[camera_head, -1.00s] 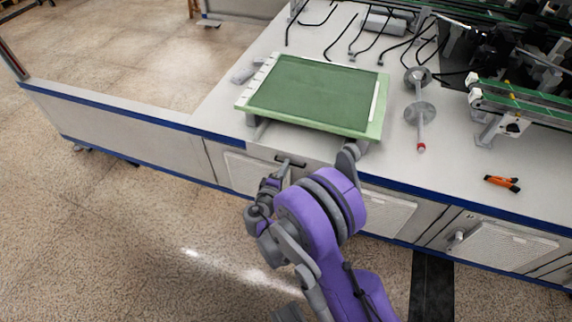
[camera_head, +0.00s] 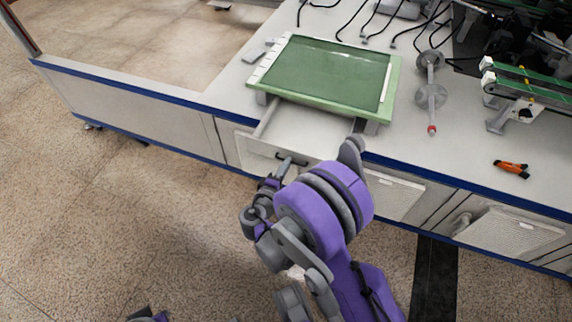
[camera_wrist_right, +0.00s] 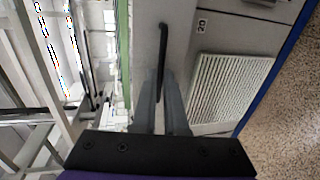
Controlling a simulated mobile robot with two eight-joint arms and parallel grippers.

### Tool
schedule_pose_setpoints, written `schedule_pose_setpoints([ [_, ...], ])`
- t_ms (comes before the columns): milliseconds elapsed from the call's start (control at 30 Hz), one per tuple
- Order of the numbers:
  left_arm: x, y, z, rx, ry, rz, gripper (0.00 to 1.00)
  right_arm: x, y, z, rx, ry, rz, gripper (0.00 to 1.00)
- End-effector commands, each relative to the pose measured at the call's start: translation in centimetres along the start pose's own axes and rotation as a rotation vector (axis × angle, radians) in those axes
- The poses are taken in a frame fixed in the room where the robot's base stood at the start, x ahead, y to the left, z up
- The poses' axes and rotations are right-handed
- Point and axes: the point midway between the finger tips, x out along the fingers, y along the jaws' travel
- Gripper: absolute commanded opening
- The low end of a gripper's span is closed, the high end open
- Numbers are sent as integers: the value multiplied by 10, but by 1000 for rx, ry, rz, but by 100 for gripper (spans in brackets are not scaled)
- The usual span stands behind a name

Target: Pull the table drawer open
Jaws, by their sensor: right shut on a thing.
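The table drawer (camera_head: 250,147) stands partly open below the green-framed panel, and its pale empty inside shows behind the front. Its dark bar handle (camera_head: 296,160) is on the drawer front; the handle also shows in the right wrist view (camera_wrist_right: 163,50). My right gripper (camera_head: 284,168) is at the handle, in front of the drawer. In the right wrist view its two grey fingers (camera_wrist_right: 161,98) are shut on the handle bar, one on each side. My left gripper is not in view; only a small purple and grey piece of me shows at the bottom edge.
A green-framed panel (camera_head: 394,83) lies on the white table above the drawer. A grey spindle with discs (camera_head: 431,97) and an orange tool (camera_head: 511,168) lie to its right. Vented cabinet fronts (camera_head: 393,195) are beside the drawer. The speckled floor in front is open.

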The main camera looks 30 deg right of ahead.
Motion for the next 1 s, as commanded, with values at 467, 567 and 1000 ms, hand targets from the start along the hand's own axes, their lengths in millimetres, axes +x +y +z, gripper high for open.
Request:
schedule_pose_setpoints([
  [467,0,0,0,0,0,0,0,0,0,0,0,0,0,40],
  [567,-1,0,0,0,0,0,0,-4,0,0,0,1,0,40],
  [1000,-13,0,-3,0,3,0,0,-84,1,-1,0,5,0,40],
])
